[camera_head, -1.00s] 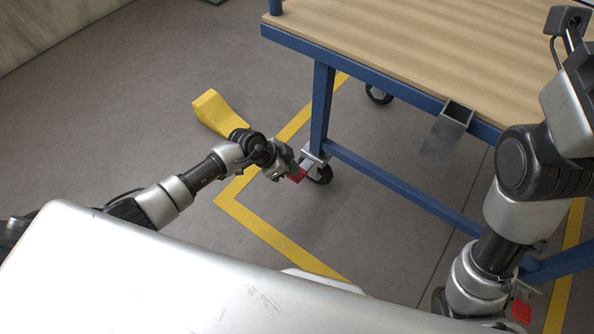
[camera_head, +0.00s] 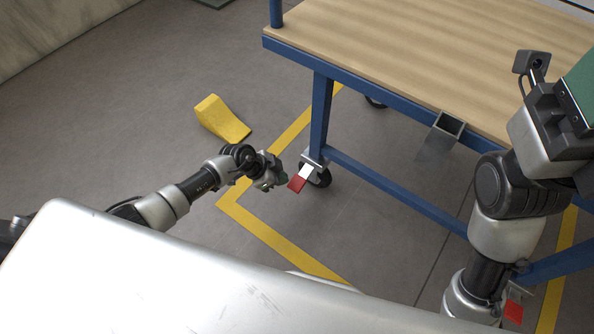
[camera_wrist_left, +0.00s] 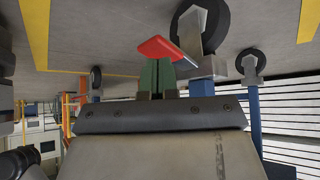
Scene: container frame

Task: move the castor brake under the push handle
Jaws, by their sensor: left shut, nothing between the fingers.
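The castor brake is a red pedal (camera_head: 297,183) on a pale metal lever, sticking out of the black castor (camera_head: 320,176) under the bench's near left leg. A blue upright (camera_head: 276,12) stands above that corner; the push handle itself is not clearly seen. My left gripper (camera_head: 279,181) is just left of the pedal, fingers shut and empty. In the left wrist view the green fingers (camera_wrist_left: 157,76) point at the red pedal (camera_wrist_left: 163,48), whose flat red end lies just beyond the tips. I cannot tell whether they touch.
The wood-topped blue bench (camera_head: 420,50) fills the upper right, with an open metal bracket (camera_head: 447,127) on its front edge. A yellow wedge (camera_head: 222,119) lies on the floor behind my left arm. Another red pedal (camera_head: 513,311) shows lower right. Grey floor is clear at left.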

